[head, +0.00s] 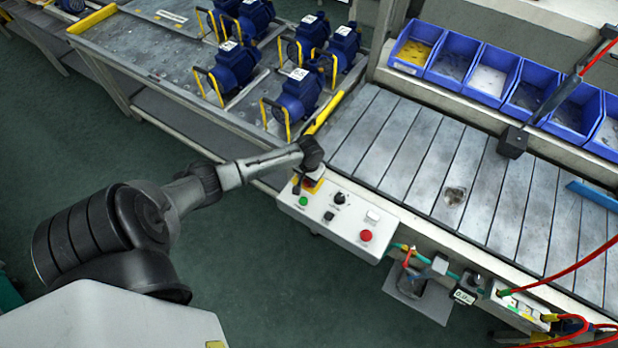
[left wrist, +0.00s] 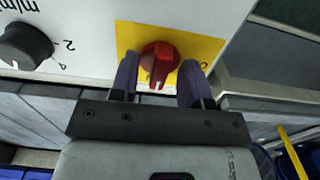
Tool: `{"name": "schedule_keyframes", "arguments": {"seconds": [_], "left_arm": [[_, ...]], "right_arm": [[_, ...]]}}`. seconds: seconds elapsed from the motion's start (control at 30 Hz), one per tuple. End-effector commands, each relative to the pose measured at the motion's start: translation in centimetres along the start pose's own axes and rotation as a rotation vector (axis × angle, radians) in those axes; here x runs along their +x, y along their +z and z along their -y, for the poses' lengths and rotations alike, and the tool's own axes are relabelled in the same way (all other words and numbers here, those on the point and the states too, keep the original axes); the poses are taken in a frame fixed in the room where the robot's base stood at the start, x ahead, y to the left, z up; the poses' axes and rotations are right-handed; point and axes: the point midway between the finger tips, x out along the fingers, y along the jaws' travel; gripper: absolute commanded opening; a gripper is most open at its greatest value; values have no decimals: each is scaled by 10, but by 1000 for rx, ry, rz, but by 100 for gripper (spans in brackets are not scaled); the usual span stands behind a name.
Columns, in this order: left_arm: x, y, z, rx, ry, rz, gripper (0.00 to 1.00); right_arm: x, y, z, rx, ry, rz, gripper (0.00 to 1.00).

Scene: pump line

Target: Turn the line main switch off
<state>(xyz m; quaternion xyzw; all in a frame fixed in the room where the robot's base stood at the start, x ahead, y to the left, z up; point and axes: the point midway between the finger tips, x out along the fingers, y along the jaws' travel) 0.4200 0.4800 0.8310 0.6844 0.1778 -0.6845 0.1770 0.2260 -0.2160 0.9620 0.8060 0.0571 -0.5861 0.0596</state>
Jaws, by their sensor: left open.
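The main switch is a red rotary knob (left wrist: 160,62) on a yellow plate (left wrist: 214,48) in the left wrist view. In the head view only part of the yellow plate (head: 313,186) shows, at the far left corner of the white control box (head: 336,222); my gripper hides the knob. My left gripper (head: 311,172) is over this corner. In the left wrist view its dark fingers (left wrist: 158,80) are open, one on each side of the knob; I cannot tell whether they touch it. The knob's white mark points toward the gripper body. My right gripper is not in view.
The box also carries a green button (head: 303,201), a black dial (head: 339,198) and a red button (head: 366,236). The slatted conveyor (head: 400,150) lies behind it. Blue pumps (head: 298,95) stand on the left bench, and blue bins (head: 492,75) line the back.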

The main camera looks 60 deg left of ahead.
Motion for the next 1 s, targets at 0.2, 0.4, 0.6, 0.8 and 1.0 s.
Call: {"name": "schedule_keyframes", "arguments": {"seconds": [0.2,0.4,0.6,0.8,1.0], "left_arm": [[0,0,0,0,0,0,32],[0,0,0,0,0,0,13],[0,0,0,0,0,0,0],[-2,0,0,-16,1,0,0],[-6,0,-1,-103,2,2,0]], "right_arm": [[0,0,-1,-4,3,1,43],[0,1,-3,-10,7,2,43],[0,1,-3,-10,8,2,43],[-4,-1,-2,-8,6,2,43],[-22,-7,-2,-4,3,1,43]]}}
